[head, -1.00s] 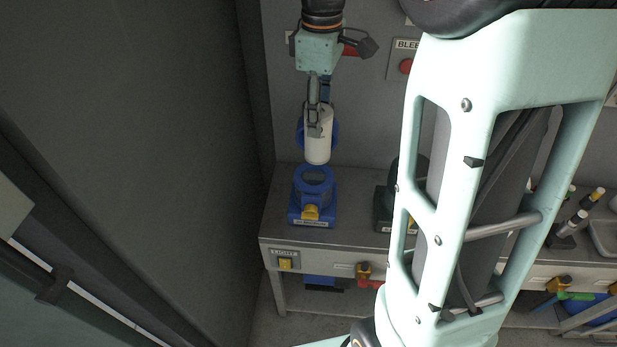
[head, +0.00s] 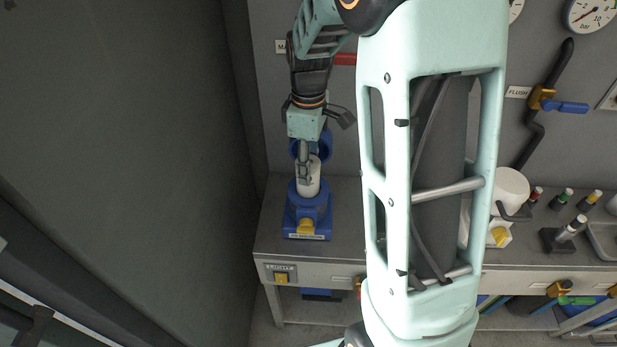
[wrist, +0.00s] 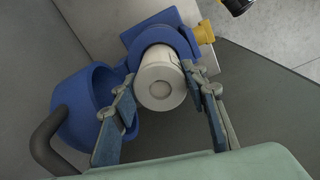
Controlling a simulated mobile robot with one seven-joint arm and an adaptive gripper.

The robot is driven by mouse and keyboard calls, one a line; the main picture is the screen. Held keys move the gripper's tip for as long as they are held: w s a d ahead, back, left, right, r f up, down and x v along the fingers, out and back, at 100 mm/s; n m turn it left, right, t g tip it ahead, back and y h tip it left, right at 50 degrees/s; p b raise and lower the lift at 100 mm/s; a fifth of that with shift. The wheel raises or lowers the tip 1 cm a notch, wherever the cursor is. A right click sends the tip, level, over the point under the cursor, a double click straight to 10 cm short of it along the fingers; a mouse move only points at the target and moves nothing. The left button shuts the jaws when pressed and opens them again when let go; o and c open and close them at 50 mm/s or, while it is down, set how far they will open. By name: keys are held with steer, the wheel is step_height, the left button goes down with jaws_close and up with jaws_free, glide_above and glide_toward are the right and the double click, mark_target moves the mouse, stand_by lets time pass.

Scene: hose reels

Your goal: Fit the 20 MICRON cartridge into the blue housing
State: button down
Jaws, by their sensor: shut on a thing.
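A white cartridge (head: 308,176) is held upright in my gripper (head: 304,167), which is shut on it near its upper part. The cartridge's lower end is hidden inside the round opening of the blue housing (head: 305,212) on the bench's left end. How deep it sits cannot be told. In the wrist view the cartridge (wrist: 160,80) lies between my gripper's two fingers (wrist: 162,92), with the housing's blue ring (wrist: 168,40) around its far end. Any cartridge lettering is not readable.
A blue cap or bowl (wrist: 85,105) with a dark handle is beside the housing, close to a finger. A yellow valve handle (head: 306,227) is on the housing's front. A grey wall stands left; my arm hides the bench's middle.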

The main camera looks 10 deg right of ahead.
steer(key=shift+f, duration=2.2)
steer(key=shift+f, duration=0.1)
steer(key=c, duration=1.4)
jaws_free()
steer(key=shift+c, duration=0.2)
step_height(320, 180, up, 12)
steer(key=shift+r, duration=0.15)
